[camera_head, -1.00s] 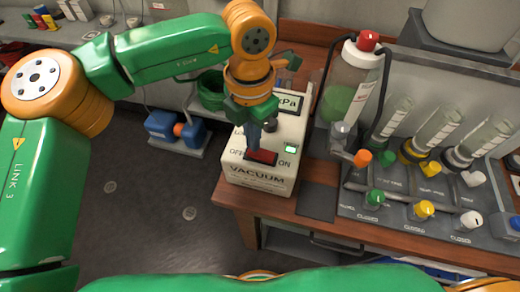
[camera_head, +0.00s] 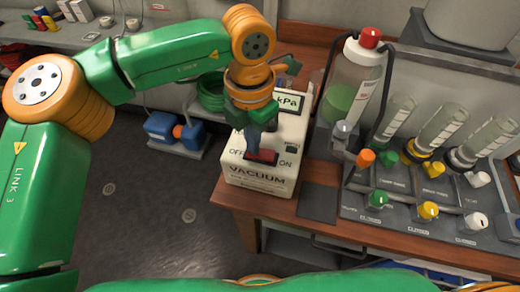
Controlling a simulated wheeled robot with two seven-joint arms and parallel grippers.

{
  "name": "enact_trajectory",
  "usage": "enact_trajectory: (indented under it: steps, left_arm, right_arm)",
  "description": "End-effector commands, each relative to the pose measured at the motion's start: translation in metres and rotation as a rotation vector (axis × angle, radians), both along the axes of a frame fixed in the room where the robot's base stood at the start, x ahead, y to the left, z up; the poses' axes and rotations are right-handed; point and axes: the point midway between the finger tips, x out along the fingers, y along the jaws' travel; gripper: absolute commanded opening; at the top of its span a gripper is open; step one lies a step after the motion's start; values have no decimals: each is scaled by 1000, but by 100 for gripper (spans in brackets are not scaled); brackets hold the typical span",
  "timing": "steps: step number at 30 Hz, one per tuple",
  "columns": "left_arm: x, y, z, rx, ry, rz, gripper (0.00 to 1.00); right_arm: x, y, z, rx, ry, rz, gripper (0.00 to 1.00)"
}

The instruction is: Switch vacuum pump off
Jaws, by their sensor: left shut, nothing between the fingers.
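The vacuum pump is a cream box (camera_head: 262,182) marked VACUUM at the left end of the wooden bench. Its red rocker switch (camera_head: 262,157) sits on the top face between the OFF and ON labels. The small indicator (camera_head: 291,149) near ON is dark. A kPa display (camera_head: 290,103) stands at its back, partly hidden by my arm. My left gripper (camera_head: 261,151) is shut and empty, pointing down with its tips at the switch. They hide part of the switch, and I cannot tell its tilt or whether they touch it. My right gripper is out of view.
A bottle with green liquid and a red cap (camera_head: 355,85) stands right of the pump. A grey valve panel (camera_head: 400,212) with several coloured knobs and glass tubes fills the bench's right. A blue floor pump (camera_head: 172,130) sits at left behind the bench.

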Motion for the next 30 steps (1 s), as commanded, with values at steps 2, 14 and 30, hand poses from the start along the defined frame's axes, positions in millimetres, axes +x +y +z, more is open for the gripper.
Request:
enact_trajectory:
  steps: [2, 14, 30]
  left_arm:
    - [0, 0, 3, 0, 1, 0, 0]
    - [0, 0, 48, 1, 2, -1, 0]
    - [0, 0, 70, 0, 1, 0, 0]
  right_arm:
    - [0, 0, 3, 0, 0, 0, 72]
    - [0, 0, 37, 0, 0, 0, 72]
    - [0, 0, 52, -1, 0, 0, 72]
